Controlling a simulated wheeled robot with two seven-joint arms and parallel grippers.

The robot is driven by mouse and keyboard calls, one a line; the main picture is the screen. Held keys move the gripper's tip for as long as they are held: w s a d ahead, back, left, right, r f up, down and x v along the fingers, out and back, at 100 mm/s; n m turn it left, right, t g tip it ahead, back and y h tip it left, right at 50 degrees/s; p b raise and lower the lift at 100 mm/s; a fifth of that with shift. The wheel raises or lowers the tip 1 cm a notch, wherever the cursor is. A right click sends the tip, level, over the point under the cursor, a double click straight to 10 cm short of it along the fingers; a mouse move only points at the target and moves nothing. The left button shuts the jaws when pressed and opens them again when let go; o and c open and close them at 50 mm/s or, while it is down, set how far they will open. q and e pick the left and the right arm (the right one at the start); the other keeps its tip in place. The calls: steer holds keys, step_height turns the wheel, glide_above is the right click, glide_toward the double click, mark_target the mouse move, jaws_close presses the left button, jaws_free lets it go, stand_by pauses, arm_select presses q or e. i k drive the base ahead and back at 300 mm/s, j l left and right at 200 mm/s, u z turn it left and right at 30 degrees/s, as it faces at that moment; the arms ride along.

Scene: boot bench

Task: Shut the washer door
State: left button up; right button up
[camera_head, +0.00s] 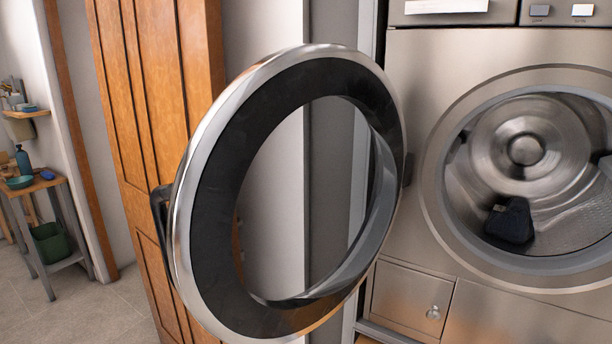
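The washer door (216,196) is a round ring with a chrome rim, a black inner band and a clear glass bowl. It stands wide open, swung out to the left of the washer, hinged near the left side of the opening. A dark handle (161,215) sits on its far left edge. The washer (417,150) is brushed metal, and its round drum opening (528,170) is uncovered. A dark cloth item (509,221) lies inside the drum. Neither of my grippers is in view.
A wooden panelled door (150,90) stands behind the washer door. At the far left are a small wooden table (32,186) with a blue bottle (23,160) and a wall shelf (27,113). A small hatch with a knob (411,303) is low on the washer.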

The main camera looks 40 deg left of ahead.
mark_target(194, 232)
steer(key=j+z, duration=0.2)
steer(key=j, duration=0.6)
steer(key=j+z, duration=0.25)
steer(key=j, duration=0.5)
steer(key=k+j+z, duration=0.2)
steer(key=j, duration=0.6)
steer(key=i, duration=0.05)
